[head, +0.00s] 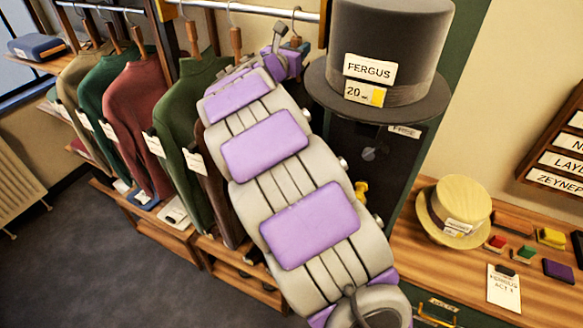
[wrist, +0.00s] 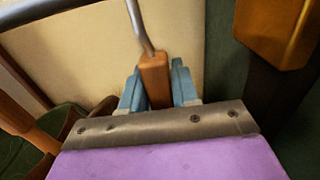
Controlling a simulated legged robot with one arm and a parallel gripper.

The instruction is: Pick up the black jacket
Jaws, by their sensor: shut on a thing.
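My gripper (head: 291,52) is up at the clothes rail, at the top of my arm in the head view. In the wrist view its blue fingers (wrist: 157,88) are shut on the wooden neck of a hanger (wrist: 155,72), with the metal hook rising above it. That hook also shows over the gripper in the head view. I cannot clearly make out a black jacket; my arm covers most of what hangs below this hanger. A dark brown garment (head: 217,183) shows partly at the arm's left edge.
Green (head: 183,115), red (head: 137,105) and other tagged garments hang to the left on the rail (head: 245,8). A large grey top hat (head: 385,45) marked FERGUS stands close right of my arm. A straw hat (head: 462,203) and small coloured items sit on the wooden table (head: 420,265).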

